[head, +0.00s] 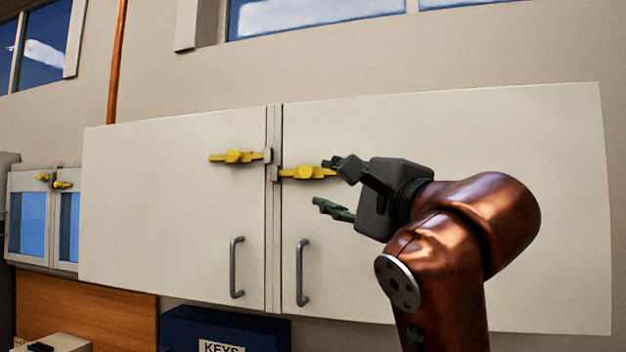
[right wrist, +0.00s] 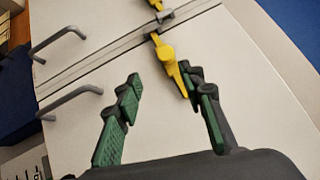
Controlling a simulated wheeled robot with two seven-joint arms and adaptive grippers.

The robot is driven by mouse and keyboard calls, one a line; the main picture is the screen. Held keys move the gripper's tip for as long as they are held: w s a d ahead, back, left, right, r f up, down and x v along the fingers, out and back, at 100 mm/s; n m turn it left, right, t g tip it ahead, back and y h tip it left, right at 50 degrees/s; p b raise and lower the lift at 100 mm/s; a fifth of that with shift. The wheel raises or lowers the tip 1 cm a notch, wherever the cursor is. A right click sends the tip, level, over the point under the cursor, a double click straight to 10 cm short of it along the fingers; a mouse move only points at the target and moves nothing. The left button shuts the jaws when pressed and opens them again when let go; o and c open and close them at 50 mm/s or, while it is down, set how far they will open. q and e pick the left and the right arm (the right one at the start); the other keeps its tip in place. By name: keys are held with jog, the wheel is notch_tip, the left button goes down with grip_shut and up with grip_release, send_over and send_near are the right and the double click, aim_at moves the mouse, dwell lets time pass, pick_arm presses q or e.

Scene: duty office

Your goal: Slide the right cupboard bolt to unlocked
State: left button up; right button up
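The right cupboard bolt (head: 306,172) is yellow and lies across the upper inner edge of the right door (head: 500,230). Its left end is at a small grey catch (head: 273,174) by the seam. In the right wrist view the bolt (right wrist: 167,55) points toward my fingers. My right gripper (head: 325,183) is open in front of the door. Its upper finger is at the bolt's right end, overlapping it in view; I cannot tell whether they touch. The lower finger is apart, below the bolt. Nothing is between the fingers. My left gripper is not in view.
A second yellow bolt (head: 236,157) is on the left door (head: 170,210). Grey handles (head: 302,273) (head: 237,267) stand out low on both doors. A blue KEYS box (head: 185,330) is below. The right door's face is otherwise bare.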

aim_at(309, 173)
jog(key=shift+w+a+r+p, duration=0.4)
jog(key=shift+a+r+p, duration=0.05)
jog(key=shift+r, duration=0.1)
jog(key=shift+w+a+r+p, duration=0.35)
jog(key=shift+a+r+p, duration=0.1)
jog(key=shift+r, duration=0.1)
jog(key=x, duration=0.1)
jog(key=p+x, duration=0.1)
jog(key=x, duration=0.1)
jog(key=shift+w+d+f, duration=0.15)
jog(key=shift+d, duration=0.1)
jog(key=shift+w+a, duration=0.4)
jog(key=shift+w, duration=0.25)
jog(key=shift+c, duration=1)
jog(key=c, duration=0.5)
grip_shut()
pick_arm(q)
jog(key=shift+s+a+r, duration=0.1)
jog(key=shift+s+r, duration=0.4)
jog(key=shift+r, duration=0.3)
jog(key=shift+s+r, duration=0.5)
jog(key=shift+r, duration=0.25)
